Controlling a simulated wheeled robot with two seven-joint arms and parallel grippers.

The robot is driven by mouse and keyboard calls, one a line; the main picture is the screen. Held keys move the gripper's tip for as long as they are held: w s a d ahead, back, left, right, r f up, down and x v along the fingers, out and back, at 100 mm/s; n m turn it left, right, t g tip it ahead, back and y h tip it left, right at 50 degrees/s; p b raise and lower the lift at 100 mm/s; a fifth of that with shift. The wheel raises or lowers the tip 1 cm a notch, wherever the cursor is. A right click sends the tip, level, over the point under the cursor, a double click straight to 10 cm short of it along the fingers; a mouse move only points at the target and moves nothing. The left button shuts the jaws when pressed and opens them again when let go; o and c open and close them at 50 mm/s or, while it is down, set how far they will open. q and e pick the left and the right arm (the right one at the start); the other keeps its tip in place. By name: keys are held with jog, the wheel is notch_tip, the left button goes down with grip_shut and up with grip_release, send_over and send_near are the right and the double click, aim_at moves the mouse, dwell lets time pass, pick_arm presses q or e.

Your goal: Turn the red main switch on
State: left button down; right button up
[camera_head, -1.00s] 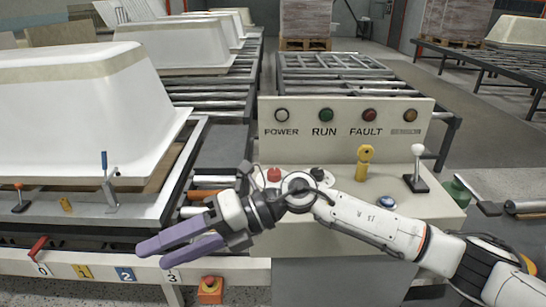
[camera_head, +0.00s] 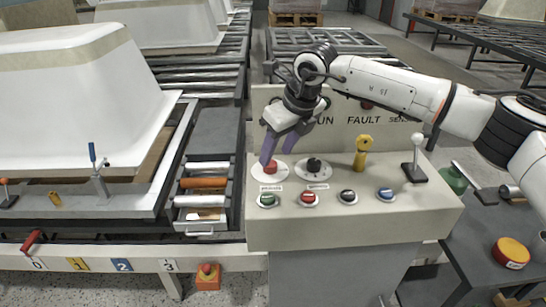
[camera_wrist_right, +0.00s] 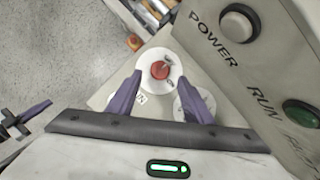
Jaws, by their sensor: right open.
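The red main switch (camera_head: 270,167) is a red knob on a round white plate at the left of the control console's sloped top. In the right wrist view the red knob (camera_wrist_right: 160,70) lies between and just beyond my fingertips. My right gripper (camera_head: 278,157) points down over it with purple fingers spread apart. The gripper (camera_wrist_right: 160,80) shows open and empty in the wrist view. I cannot tell whether a finger touches the knob. My left gripper is in neither current view.
A black rotary knob (camera_head: 314,166) sits right beside the red one. Several push buttons, a yellow key-like handle (camera_head: 362,150) and a white-topped lever (camera_head: 416,150) share the console (camera_head: 340,222). A bathtub shell (camera_head: 75,105) stands left on its conveyor.

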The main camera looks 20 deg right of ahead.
aim_at(271, 164)
jog(key=shift+x, duration=2)
jog(key=shift+a, duration=0.1)
jog(key=c, duration=1.1)
jog(key=shift+o, duration=0.2)
